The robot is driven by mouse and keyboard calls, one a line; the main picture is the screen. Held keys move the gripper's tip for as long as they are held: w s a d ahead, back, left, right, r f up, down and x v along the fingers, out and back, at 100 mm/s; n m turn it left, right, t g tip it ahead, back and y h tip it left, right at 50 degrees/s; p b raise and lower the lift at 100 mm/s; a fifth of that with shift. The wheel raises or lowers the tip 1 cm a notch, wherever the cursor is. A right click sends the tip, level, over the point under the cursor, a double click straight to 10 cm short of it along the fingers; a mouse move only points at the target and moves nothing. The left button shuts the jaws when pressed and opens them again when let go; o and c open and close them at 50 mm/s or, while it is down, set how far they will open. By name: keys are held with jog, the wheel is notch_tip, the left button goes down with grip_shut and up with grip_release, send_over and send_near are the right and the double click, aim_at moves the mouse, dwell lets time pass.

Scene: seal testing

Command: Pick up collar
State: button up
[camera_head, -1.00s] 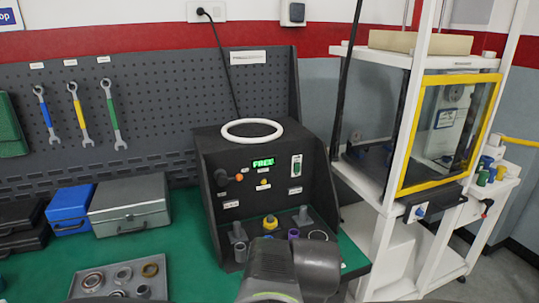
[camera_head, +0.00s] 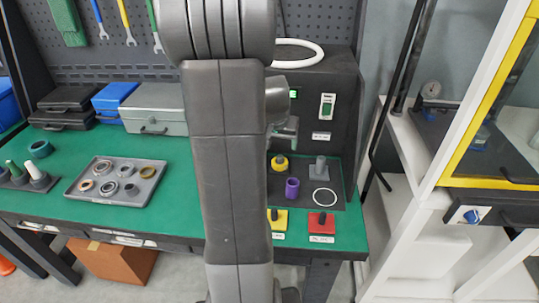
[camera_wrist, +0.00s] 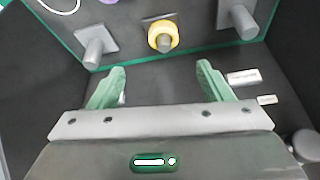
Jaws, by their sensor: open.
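No piece is marked as the collar, and I cannot tell which it is. A purple ring-shaped piece (camera_head: 292,188) stands on the dark mat of the test fixture. A yellow ringed piece (camera_head: 280,162) sits behind it; in the wrist view it is a yellow ring (camera_wrist: 154,39) around a grey post. A thin white ring (camera_head: 322,198) lies at the right. My gripper (camera_wrist: 160,68) is open and empty, its green fingers apart, with the yellow ring beyond the tips. In the head view my arm hides most of it.
A grey tray (camera_head: 76,191) with several rings and fittings lies on the green bench (camera_head: 40,208). Grey post stands, one at the right (camera_head: 319,168), rise near the yellow piece. Yellow (camera_head: 277,225) and red (camera_head: 321,226) pads with black knobs sit in front. A white frame stands right.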

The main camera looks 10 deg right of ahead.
aim_at(280, 158)
jog(key=x, duration=1.4)
jog(key=shift+w+a+r+p, duration=0.1)
jog(key=shift+w+a+p, duration=0.1)
jog(key=shift+w+p, duration=0.2)
jog(key=shift+c, duration=0.4)
